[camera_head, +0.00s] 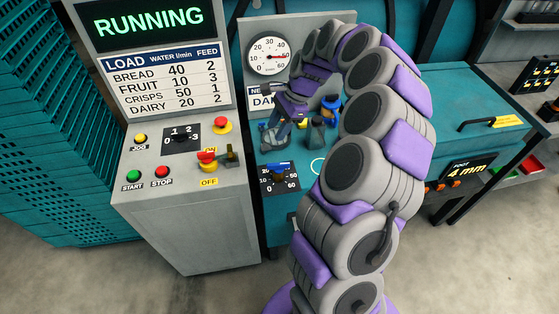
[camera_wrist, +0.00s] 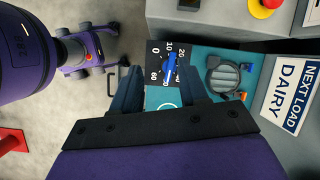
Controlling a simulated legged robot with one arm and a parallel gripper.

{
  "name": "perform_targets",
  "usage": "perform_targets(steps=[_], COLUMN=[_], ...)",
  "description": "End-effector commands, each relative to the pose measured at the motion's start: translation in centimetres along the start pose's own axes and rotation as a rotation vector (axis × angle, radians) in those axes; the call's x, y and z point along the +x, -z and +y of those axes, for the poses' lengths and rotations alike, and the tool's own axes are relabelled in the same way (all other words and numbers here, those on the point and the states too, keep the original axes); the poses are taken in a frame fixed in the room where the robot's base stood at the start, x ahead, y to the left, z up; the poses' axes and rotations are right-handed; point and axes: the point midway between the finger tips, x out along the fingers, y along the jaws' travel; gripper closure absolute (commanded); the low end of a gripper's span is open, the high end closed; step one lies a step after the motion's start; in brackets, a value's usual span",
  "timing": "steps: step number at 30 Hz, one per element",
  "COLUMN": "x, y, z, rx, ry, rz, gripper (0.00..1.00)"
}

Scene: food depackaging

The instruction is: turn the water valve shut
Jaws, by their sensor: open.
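The water valve is a blue-handled knob (camera_head: 279,168) on a black plate marked 0 to 60, low on the teal panel. In the wrist view the blue handle (camera_wrist: 170,63) lies just beyond my fingertips; its exact reading is unclear. My gripper (camera_wrist: 160,80) is open and empty, its two dark fingers apart, with the knob ahead of the gap and slightly right of its middle. In the head view my gripper (camera_head: 275,133) is above the valve plate, apart from the knob.
The grey control cabinet (camera_head: 185,215) stands left, with a RUNNING display (camera_head: 155,20), a load table, START and STOP buttons and a red-handled switch (camera_head: 207,157). A DAIRY sign (camera_wrist: 290,97) and a dark round fitting (camera_wrist: 221,76) are near the valve. Teal crates (camera_head: 55,120) stand far left.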

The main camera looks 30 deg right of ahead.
Motion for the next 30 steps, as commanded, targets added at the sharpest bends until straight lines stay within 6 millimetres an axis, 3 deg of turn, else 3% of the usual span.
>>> perform_targets(steps=[1,3,6,9,17,30], x=[0.5,0.9,1.4,1.7,4.4,13.1], y=[2.3,5.1,7.8,9.3,9.7,10.3], z=[-0.3,-0.6,-0.5,-0.4,-0.5,-0.8], rx=[0.087,0.196,0.305,0.366,0.386,0.384], ry=[0.008,0.021,0.031,0.037,0.037,0.037], rz=[0.004,0.012,0.021,0.03,0.032,0.031], gripper=[0.56,0.56,0.56,0.56,0.56,0.56])
